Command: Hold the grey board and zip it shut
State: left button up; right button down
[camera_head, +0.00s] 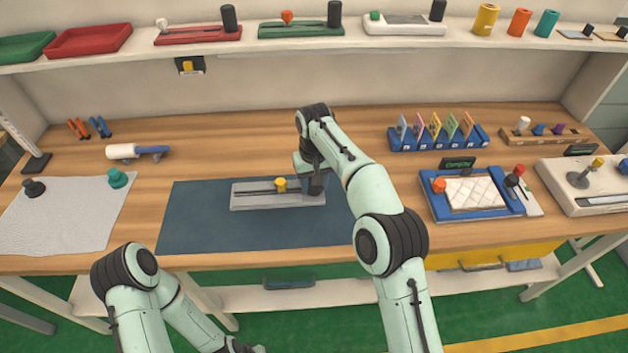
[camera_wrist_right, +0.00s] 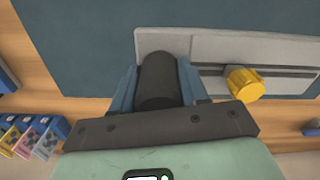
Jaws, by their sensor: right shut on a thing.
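The grey board (camera_head: 250,201) lies flat on a dark blue mat (camera_head: 195,222) in the middle of the bench. It has a long dark slot, and a yellow knob (camera_head: 280,184) stands at the slot, near mid-board. My right gripper (camera_head: 315,185) is over the board's right end in the head view. In the right wrist view its blue fingers are shut on a black upright post (camera_wrist_right: 158,80) of the grey board (camera_wrist_right: 215,48). The yellow knob (camera_wrist_right: 245,83) stands apart from the fingers there. My left arm is low at the front, its fingers out of sight.
A blue tray with a white quilted pad (camera_head: 475,193) is to the right. A grey cloth (camera_head: 60,215) and a white-and-blue roller (camera_head: 135,152) are to the left. A blue rack of cards (camera_head: 437,135) stands behind. The mat left of the board is clear.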

pick_arm(q)
jog(key=shift+s+f+b, duration=0.75)
jog(key=shift+s+f, duration=0.1)
jog(key=shift+f, duration=0.15)
pick_arm(e)
jog(key=shift+f, duration=4.35)
